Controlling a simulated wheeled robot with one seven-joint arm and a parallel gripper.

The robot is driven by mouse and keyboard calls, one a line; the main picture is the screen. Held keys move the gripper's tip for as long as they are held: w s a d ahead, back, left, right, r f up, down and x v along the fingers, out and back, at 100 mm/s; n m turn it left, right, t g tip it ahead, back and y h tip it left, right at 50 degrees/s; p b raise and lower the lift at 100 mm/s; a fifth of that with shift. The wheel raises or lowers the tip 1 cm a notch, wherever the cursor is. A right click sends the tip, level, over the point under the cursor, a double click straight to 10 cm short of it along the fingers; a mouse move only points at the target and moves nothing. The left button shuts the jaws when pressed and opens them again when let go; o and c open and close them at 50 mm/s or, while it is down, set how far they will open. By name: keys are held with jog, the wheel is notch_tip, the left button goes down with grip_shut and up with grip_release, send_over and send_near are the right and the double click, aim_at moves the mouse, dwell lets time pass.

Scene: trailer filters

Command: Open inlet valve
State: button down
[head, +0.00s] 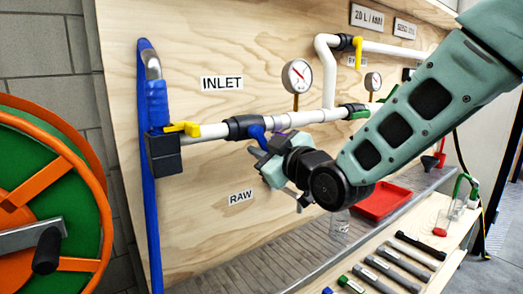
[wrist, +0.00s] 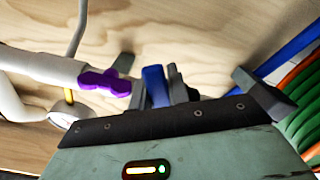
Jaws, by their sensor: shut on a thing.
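The INLET label (head: 222,83) is above a white pipe on the plywood board. A black valve body (head: 243,127) on that pipe has a blue handle (head: 257,133) pointing down and to the right. My gripper (head: 259,154) is at the lower end of this handle. In the wrist view my gripper (wrist: 160,90) is shut on the blue handle (wrist: 154,84), which stands up between its dark fingers. A yellow handle (head: 183,128) sits on the pipe's left end, beside the blue hose. The handle's gripped end is partly hidden by the fingers.
A purple handle (wrist: 104,82) is close beside my fingers. A pressure gauge (head: 297,76) stands above the pipe. A blue hose (head: 152,190) and an orange and green reel (head: 45,190) are at left. A red tray (head: 383,201) and filter tubes lie below.

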jog(key=c, duration=1.3)
grip_release()
jog(key=shift+c, duration=0.2)
jog(key=shift+r, duration=0.1)
